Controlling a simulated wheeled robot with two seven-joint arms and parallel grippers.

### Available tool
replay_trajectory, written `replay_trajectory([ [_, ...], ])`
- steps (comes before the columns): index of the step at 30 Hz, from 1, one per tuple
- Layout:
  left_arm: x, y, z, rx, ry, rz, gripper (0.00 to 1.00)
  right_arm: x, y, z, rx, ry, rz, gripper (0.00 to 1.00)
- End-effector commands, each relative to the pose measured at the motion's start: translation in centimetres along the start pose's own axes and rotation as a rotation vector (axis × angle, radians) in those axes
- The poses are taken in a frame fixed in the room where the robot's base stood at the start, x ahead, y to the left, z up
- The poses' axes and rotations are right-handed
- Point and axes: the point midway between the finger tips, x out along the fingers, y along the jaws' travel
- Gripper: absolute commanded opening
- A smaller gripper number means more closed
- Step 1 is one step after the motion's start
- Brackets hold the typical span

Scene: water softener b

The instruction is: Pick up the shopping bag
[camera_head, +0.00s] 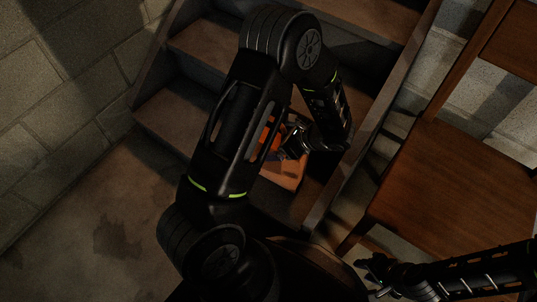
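The shopping bag (286,176) appears as an orange and orange-brown shape at the foot of the wooden stairs. My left arm's links cover much of it, so its full outline and handles cannot be made out. My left gripper (283,152) reaches in from the right at the upper part of the bag. Its fingertips are dark and partly hidden behind my arm, so I cannot tell whether they hold the bag. My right gripper (367,276) is at the lower right, away from the bag, with its fingers apart and nothing between them.
Wooden stairs (190,118) rise behind the bag, with a side board (375,125) to its right. A wooden chair (455,185) stands at the right. A block wall (60,90) is on the left. The stained floor (95,220) at the lower left is clear.

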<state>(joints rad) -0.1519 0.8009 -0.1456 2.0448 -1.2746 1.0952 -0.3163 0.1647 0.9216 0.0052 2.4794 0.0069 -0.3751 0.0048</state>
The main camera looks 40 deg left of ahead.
Motion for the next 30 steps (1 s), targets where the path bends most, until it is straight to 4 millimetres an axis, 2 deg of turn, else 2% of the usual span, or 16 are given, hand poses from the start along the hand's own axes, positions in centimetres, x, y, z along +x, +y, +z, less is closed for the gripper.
replay_trajectory([
  [9, -0.02, 0.00, -0.01, 0.000, 0.000, 0.000, 0.92, 0.00, 0.00, 0.02, 0.000, -0.001, 0.000, 0.36],
  [30, -0.03, -0.01, -0.01, 0.000, 0.000, 0.000, 0.35, 0.00, 0.00, 0.02, 0.000, -0.001, 0.000, 0.36],
])
